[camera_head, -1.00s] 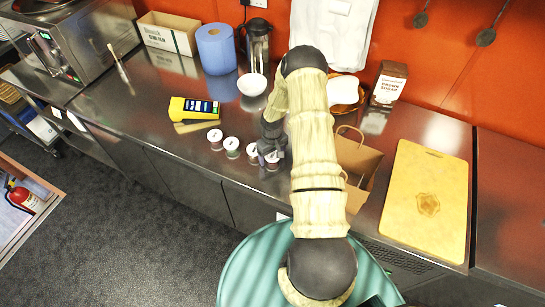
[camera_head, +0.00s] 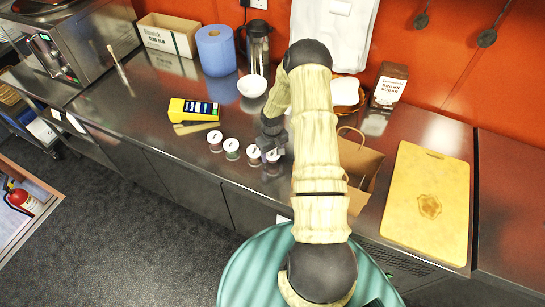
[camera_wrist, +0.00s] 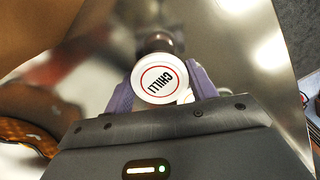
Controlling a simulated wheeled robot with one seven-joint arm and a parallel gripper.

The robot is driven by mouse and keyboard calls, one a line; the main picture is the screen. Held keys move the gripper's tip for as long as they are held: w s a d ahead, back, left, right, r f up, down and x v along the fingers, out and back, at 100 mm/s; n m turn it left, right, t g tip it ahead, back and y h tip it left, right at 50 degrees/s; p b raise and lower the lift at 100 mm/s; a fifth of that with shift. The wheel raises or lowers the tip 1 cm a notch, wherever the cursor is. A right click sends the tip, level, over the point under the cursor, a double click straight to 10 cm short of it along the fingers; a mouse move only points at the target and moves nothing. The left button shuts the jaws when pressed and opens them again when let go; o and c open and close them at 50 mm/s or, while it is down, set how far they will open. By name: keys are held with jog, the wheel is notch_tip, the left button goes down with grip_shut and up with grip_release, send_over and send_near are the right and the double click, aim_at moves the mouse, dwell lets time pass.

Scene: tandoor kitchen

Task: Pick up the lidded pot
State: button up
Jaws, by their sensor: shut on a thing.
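The lidded pot (camera_wrist: 158,80) has a round white lid with a red ring and the word CHILLI, seen from above in the wrist view. My gripper (camera_wrist: 160,90) has a purple finger on each side of it and is shut on it. In the head view, the pot (camera_head: 273,156) is at the right end of a row of small white-lidded pots, partly hidden by my gripper (camera_head: 274,142). I cannot tell whether its base is clear of the counter.
Other lidded pots (camera_head: 232,146) stand close to the left on the steel counter (camera_head: 150,130). A yellow device (camera_head: 194,109) lies behind them. A paper bag (camera_head: 361,162) and cutting board (camera_head: 427,205) are to the right. A white bowl (camera_head: 252,85) stands behind.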

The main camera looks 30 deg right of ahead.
aim_at(272, 153)
notch_tip(272, 153, up, 8)
jog(key=shift+f+b, duration=0.1)
jog(key=shift+b, duration=1.1)
jog(key=shift+m, duration=0.5)
jog(key=s+a+f+b, duration=0.1)
jog(key=a+f, duration=0.2)
jog(key=a, duration=0.2)
jog(key=s+a+f, duration=0.2)
jog(key=a, duration=0.3)
jog(key=s+a+f+b, duration=0.1)
jog(key=a+f, duration=0.2)
jog(key=a, duration=0.2)
jog(key=shift+s+a+f+b, duration=0.15)
jog(key=shift+a+f+b, duration=0.05)
jog(key=shift+f+b, duration=0.15)
